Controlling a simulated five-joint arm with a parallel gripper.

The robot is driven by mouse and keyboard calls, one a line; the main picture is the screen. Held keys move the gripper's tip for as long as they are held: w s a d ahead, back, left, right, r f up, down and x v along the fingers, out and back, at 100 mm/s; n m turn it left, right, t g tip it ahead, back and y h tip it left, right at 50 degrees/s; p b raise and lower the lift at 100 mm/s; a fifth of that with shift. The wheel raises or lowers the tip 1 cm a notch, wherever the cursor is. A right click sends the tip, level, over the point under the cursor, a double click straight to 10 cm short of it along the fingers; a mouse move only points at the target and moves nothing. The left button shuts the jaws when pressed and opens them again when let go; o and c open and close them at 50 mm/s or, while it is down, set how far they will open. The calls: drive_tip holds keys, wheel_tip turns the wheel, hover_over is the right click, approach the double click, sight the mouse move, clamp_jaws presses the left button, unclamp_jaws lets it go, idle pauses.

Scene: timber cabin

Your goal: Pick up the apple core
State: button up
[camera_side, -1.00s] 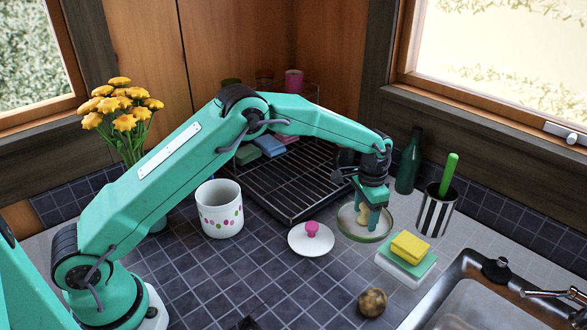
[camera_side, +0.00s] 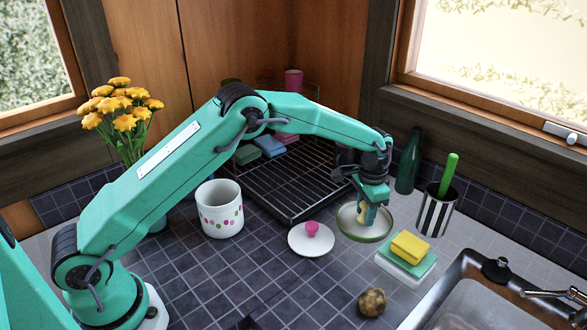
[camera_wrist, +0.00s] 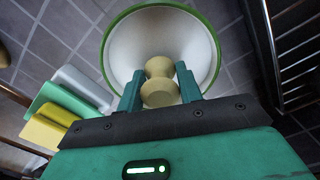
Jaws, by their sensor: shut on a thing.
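The apple core (camera_wrist: 159,82) is pale yellow, wide at both ends and narrow in the middle. In the wrist view it sits between the two teal fingers of my gripper (camera_wrist: 160,88), which is shut on it. The core is over a white dish with a green rim (camera_wrist: 117,50). In the side view my gripper (camera_side: 366,216) points down into the dish (camera_side: 352,237), and the core (camera_side: 362,212) is partly hidden by the fingers. I cannot tell whether the core touches the dish.
A white lid with a pink knob (camera_side: 312,241) lies left of the dish. Stacked sponges (camera_side: 409,248) are at its right, a striped cup (camera_side: 436,212) and green bottle (camera_side: 409,165) behind. A dark rack (camera_side: 285,190) is behind left. A brown round thing (camera_side: 372,302) lies in front.

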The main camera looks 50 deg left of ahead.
drive_tip(key=r, duration=0.4)
drive_tip(key=shift+d, duration=0.2)
drive_tip(key=s+d+r, duration=0.6)
drive_tip(key=s+d, duration=0.1)
drive_tip(key=d, duration=0.1)
drive_tip(key=shift+s+d+r, duration=0.15)
drive_tip(key=shift+s+r, duration=0.15)
drive_tip(key=shift+s, duration=0.1)
